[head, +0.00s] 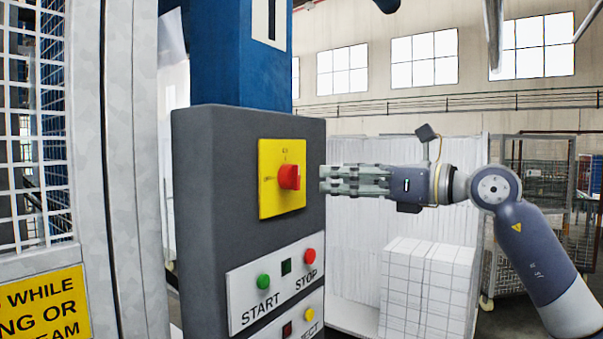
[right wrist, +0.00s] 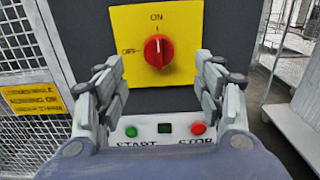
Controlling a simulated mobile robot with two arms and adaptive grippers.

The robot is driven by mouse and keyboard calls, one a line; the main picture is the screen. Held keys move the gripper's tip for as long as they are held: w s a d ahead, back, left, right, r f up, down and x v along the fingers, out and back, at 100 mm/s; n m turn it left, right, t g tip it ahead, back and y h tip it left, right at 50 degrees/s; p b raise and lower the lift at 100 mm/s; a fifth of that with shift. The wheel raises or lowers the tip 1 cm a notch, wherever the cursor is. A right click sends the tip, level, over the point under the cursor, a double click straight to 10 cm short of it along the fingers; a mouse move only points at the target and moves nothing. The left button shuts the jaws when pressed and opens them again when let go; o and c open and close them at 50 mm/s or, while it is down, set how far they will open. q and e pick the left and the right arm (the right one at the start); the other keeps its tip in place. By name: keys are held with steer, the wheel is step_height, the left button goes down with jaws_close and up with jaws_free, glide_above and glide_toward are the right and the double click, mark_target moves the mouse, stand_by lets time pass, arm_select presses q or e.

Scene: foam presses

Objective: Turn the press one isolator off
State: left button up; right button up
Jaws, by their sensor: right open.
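The isolator is a red rotary knob (head: 289,177) on a yellow plate (head: 268,205) on the front of a dark grey control box (head: 205,200). In the right wrist view the knob (right wrist: 158,51) has its pointer mark upright, towards ON at the top; OFF is lettered at the left. My right gripper (head: 322,180) is level with the knob, a short way in front of it and apart from it. In the right wrist view its two fingers (right wrist: 160,75) are spread either side of the knob, with nothing between them. My left gripper is not in view.
Below the isolator a white panel (head: 240,318) carries a green START button (head: 263,281) and a red STOP button (head: 309,256). A mesh guard with a yellow sign (head: 45,305) stands at the left. White stacked blocks (head: 428,290) and a wire cage trolley (head: 540,165) stand behind my right arm.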

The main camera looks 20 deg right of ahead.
mark_target(299, 175)
steer(key=p+x, duration=0.4)
steer(key=x, duration=0.5)
steer(key=shift+r, duration=0.15)
steer(key=shift+w+a, duration=0.3)
steer(key=c, duration=1.1)
